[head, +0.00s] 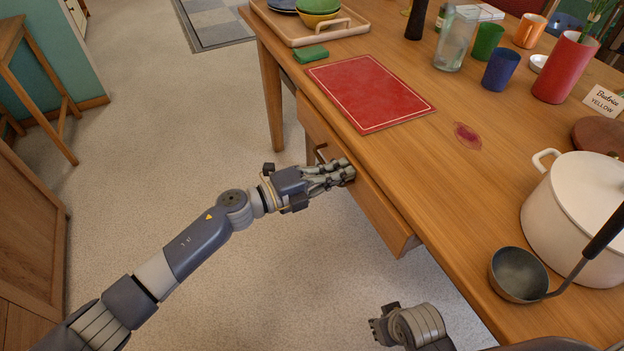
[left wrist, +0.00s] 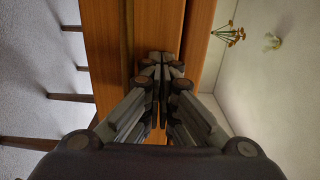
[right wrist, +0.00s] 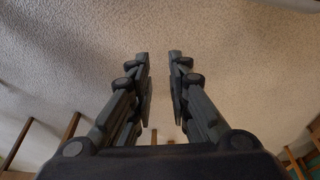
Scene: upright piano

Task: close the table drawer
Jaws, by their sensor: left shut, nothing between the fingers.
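The table drawer is under the near edge of the wooden table (head: 455,205). Its wooden front (head: 383,212) stands out a little from the table edge at the right end, so it looks slightly open. A dark handle (head: 319,152) is on the front. My left gripper (head: 350,172) is shut and empty, its fingertips at the drawer front beside the handle. Contact is hard to tell. In the left wrist view the closed fingertips (left wrist: 160,60) point at the wood. My right gripper (right wrist: 160,55) is open and empty over the floor, low in the head view.
On the table are a red mat (head: 370,92), a green sponge (head: 311,54), a tray (head: 335,30), several cups, a white pot (head: 575,215) and a ladle (head: 518,275) near the edge. A wooden stool (head: 45,75) stands left. The floor (head: 160,130) between is clear.

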